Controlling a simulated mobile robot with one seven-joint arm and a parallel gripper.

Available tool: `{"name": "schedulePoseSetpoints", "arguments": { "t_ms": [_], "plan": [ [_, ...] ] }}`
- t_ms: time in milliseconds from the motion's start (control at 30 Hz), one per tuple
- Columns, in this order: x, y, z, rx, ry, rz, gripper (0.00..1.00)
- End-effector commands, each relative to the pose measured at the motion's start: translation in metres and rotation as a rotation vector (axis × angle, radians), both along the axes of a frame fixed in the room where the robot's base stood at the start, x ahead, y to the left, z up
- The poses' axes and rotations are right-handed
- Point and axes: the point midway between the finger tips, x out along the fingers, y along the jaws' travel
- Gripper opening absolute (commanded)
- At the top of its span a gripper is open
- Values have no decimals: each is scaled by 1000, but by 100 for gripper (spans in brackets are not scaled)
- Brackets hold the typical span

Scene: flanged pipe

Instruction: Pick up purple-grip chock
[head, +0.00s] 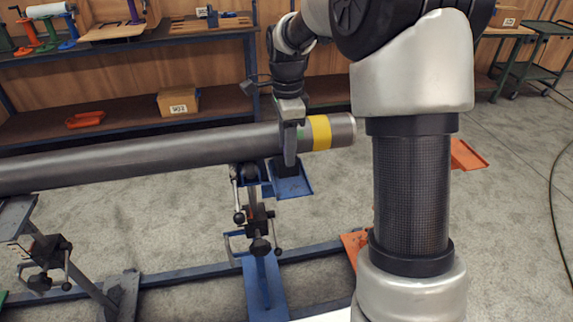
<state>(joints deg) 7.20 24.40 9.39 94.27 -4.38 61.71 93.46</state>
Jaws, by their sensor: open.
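My gripper (290,145) hangs down at the grey pipe (150,153), just left of the pipe's yellow band. One finger shows in front of the pipe; the other is hidden. The gripper is open, and I cannot tell whether it touches the pipe. A purple upright handle (133,11) stands on a tan board on the back bench at the upper left, cut by the picture's top edge. I cannot tell whether it belongs to the purple-grip chock. No other purple grip is clearly visible.
The pipe lies across blue stands with clamps (257,222). A blue tray (306,190) sits below its right end. The back bench (150,45) holds several coloured tools, with a cardboard box (178,102) on its lower shelf. A green cart (540,45) stands far right.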

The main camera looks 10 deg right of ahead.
Motion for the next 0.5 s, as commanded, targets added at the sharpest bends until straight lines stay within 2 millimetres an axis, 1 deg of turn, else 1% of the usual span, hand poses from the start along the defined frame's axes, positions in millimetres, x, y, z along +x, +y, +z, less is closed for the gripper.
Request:
{"name": "schedulePoseSetpoints", "arguments": {
  "t_ms": [33, 100, 267, 300, 467, 500],
  "plan": [
    [-1, 0, -8, 0, 2, -1, 41],
    [0, 0, -12, 0, 1, -1, 41],
    [0, 0, -12, 0, 0, 0, 41],
    [0, 0, -12, 0, 0, 0, 40],
    [0, 0, -12, 0, 0, 0, 13],
    [0, 0, -11, 0, -1, 0, 10]
  ]
}}
